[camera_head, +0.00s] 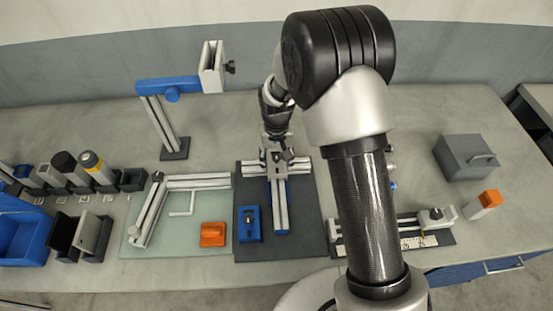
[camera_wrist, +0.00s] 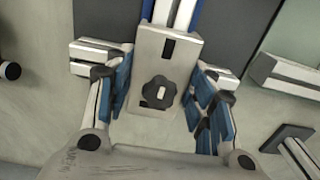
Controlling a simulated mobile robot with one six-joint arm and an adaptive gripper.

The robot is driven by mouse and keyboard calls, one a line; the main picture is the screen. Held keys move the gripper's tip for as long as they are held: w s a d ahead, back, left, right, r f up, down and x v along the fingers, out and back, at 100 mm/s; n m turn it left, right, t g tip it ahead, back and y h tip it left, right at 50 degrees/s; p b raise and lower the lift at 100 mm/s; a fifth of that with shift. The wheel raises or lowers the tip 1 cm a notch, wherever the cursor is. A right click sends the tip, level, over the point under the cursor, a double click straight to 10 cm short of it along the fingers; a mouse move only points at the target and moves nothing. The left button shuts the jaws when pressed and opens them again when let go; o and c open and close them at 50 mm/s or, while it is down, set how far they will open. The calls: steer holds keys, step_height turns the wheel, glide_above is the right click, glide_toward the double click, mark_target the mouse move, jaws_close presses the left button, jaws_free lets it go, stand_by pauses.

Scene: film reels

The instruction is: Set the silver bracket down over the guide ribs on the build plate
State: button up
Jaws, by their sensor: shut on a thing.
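My gripper (camera_head: 277,160) is over the back part of the dark build plate (camera_head: 306,225). In the wrist view my gripper (camera_wrist: 164,95) has its blue finger pads on either side of the silver bracket (camera_wrist: 148,48), and is shut on it. The bracket is a pale block with a dark slot and a black knob. A silver rail (camera_head: 279,205) with blue edges runs along the plate towards the front; it extends beyond the bracket in the wrist view (camera_wrist: 184,12). A silver crossbar (camera_wrist: 92,58) shows beside the bracket. I cannot clearly make out the guide ribs or whether the bracket touches them.
A blue block (camera_head: 249,224) lies on the plate's left side. A glass board (camera_head: 185,245) with silver rails and an orange block (camera_head: 213,234) is to the left. A tall stand (camera_head: 165,120) rises behind. A grey box (camera_head: 466,158) stands right.

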steer(key=shift+f+b, duration=0.35)
steer(key=shift+f, duration=0.25)
steer(key=o, duration=1.4)
steer(key=shift+c, duration=0.2)
step_height(320, 180, up, 12)
steer(key=shift+r, duration=0.1)
